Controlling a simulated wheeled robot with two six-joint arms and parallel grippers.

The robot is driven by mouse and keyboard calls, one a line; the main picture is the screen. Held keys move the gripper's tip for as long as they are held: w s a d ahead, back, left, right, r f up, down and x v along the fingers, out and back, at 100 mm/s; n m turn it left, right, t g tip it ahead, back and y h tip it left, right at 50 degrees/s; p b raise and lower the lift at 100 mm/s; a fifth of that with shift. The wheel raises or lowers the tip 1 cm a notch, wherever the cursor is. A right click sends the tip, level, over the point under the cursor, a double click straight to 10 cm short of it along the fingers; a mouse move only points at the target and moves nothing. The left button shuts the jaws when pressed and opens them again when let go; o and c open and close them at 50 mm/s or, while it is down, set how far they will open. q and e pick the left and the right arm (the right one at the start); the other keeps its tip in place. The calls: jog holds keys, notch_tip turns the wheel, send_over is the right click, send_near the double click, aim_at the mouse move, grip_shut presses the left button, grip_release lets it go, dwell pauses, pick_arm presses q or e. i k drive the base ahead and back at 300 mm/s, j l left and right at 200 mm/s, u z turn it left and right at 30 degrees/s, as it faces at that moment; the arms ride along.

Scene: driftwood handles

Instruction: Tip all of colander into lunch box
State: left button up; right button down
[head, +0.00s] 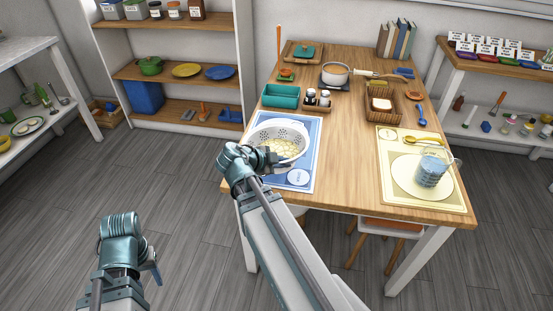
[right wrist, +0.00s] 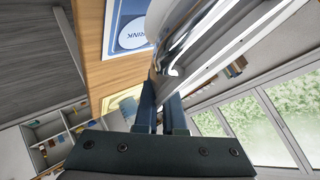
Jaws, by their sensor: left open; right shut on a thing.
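The white colander (head: 283,128) holds pale yellowish pieces and is over the blue placemat at the table's left front. My right gripper (head: 266,160) is shut on its near-side handle; the arm hides part of the colander's near side. In the right wrist view, the fingers (right wrist: 160,108) reach to the shiny metal handle (right wrist: 182,42) beside the white colander wall (right wrist: 235,42). I cannot tell whether the colander touches the mat. The teal box with compartments (head: 281,96), likely the lunch box, stands open just behind the colander. My left gripper (head: 152,262) is open, low over the floor.
Two shakers (head: 317,98) stand right of the teal box. Shelves (head: 175,72) stand at the back left.

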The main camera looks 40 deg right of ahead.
aim_at(273, 95)
jog(key=j, duration=0.25)
jog(key=i+j+z, duration=0.25)
jog(key=i, duration=0.15)
jog(key=i+j+z, duration=0.15)
jog(key=i+z, duration=0.15)
jog(key=i, duration=0.15)
jog(key=l, duration=0.25)
jog(key=i+l, duration=0.15)
jog(key=l, duration=0.1)
